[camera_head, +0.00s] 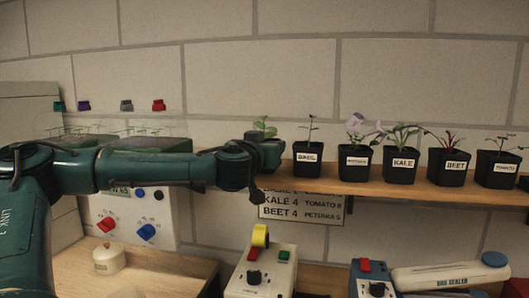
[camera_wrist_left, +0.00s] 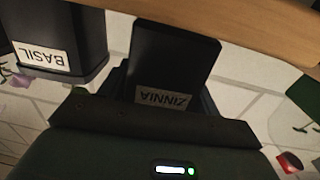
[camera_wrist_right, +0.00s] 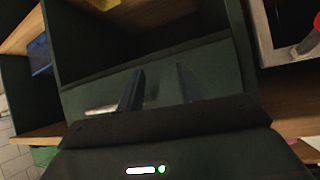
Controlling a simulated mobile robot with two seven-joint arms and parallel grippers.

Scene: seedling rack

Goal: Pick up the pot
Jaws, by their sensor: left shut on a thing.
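The pot in my left gripper is black, with a white label reading ZINNIA that appears upside down in the left wrist view (camera_wrist_left: 178,52). In the head view a green seedling (camera_head: 264,127) rises from this pot, at the shelf's left end. My left gripper (camera_head: 262,155) is shut on the pot and partly hides it. I cannot tell whether its base touches the shelf. My right gripper (camera_wrist_right: 159,82) shows only in the right wrist view, its two fingers apart with nothing between them.
On the wooden shelf (camera_head: 375,188), the BASIL pot (camera_head: 308,160) stands close right of the held pot, with several more labelled pots beyond. A sign (camera_head: 302,207) hangs below. A white device (camera_head: 262,270) with a yellow part stands lower down. A dark open compartment (camera_wrist_right: 150,45) faces my right gripper.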

